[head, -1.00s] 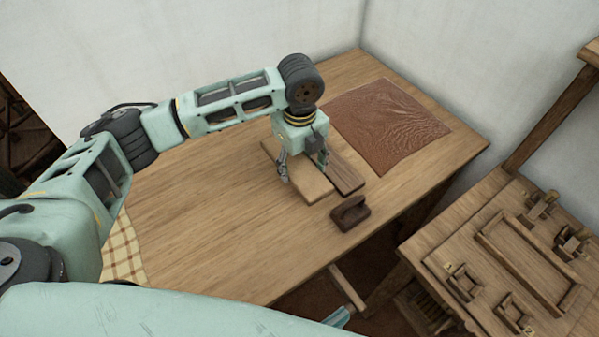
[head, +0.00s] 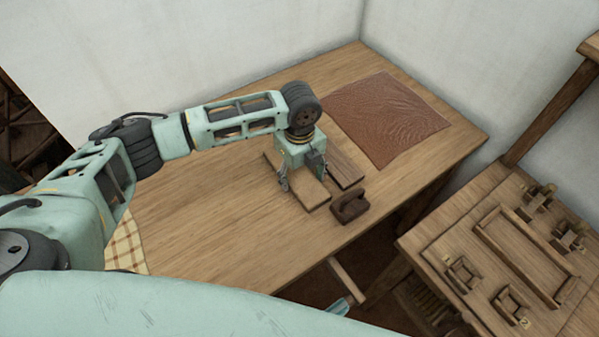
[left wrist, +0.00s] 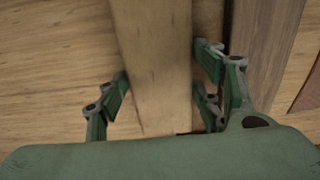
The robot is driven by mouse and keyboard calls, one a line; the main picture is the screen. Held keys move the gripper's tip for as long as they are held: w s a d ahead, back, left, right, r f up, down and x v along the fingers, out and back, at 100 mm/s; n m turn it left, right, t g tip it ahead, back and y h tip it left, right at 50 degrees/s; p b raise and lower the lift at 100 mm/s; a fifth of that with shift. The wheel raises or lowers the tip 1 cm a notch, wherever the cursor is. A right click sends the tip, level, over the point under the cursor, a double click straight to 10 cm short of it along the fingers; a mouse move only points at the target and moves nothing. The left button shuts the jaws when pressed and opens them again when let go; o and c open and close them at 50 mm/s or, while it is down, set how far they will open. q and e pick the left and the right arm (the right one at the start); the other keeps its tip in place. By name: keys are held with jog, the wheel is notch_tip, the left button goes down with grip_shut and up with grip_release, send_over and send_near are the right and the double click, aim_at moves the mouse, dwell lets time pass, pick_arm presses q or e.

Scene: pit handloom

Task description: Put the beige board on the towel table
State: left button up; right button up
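The beige board (head: 310,196) is a long flat piece at the middle of the large wooden table (head: 220,235). My left gripper (head: 302,182) is above it, pointing down, with a finger along each long edge. I cannot tell whether the board is lifted. A yellow checked cloth, likely the towel (head: 124,250), lies at this table's left front edge, partly behind my arm.
A darker board (head: 345,171) lies right of the beige one, with a narrow gap. A dark brown wooden block (head: 349,206) stands near the front edge. A red-brown cloth (head: 385,118) covers the back right. A lower bench (head: 420,243) holds wooden parts. The table's left half is clear.

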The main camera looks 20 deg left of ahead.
aim_at(300, 177)
pick_arm(q)
jog(key=shift+o, duration=1.4)
notch_tip(300, 177, up, 12)
jog(key=b, duration=0.1)
jog(key=shift+r, duration=0.2)
jog(key=shift+f, duration=0.1)
